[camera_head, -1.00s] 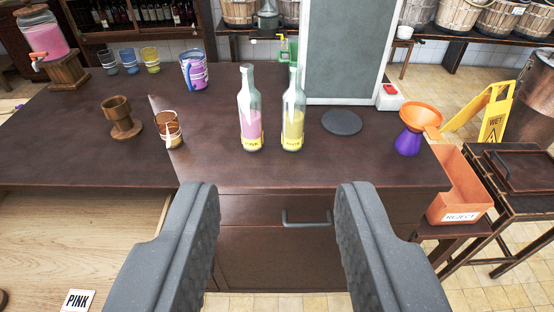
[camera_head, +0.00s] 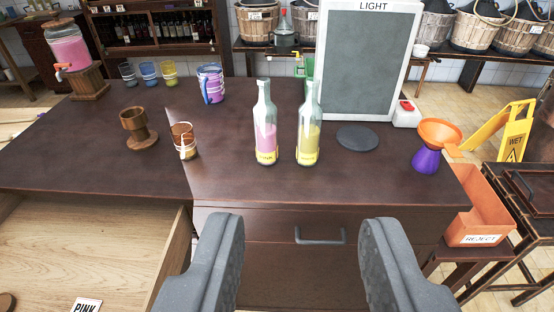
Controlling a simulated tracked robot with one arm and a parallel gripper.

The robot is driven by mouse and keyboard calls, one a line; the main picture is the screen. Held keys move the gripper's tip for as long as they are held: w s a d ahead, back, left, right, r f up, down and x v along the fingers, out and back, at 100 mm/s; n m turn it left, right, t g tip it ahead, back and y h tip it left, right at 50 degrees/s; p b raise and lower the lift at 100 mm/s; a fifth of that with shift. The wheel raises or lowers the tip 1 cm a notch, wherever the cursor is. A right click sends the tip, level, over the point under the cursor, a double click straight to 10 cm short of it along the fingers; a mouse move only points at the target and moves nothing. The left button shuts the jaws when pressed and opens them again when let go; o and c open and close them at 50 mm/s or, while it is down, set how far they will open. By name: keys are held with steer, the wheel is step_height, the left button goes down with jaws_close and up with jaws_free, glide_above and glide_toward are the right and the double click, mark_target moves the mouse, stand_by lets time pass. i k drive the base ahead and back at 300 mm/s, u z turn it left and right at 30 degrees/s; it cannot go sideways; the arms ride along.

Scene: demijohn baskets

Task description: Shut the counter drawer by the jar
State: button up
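An open drawer of pale wood (camera_head: 90,235) sticks out from the counter (camera_head: 240,185) at the lower left. A jar of pink liquid with a tap (camera_head: 68,45) stands on a wooden stand at the counter's far left. A second, dark drawer front with a grey bar handle (camera_head: 320,240) looks shut, to the right of the open drawer. My gripper (camera_head: 302,228) is open and empty. Its fingers appear either side of that handle, and I see no contact.
Two bottles, pink (camera_head: 265,125) and yellow (camera_head: 309,125), stand mid-counter near cups. A funnel on a purple base (camera_head: 430,145) stands at the right. An orange REJECT bin (camera_head: 480,205) is beside the counter's right end. A LIGHT panel (camera_head: 368,60) stands behind.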

mark_target(54, 252)
steer(key=u, duration=1.9)
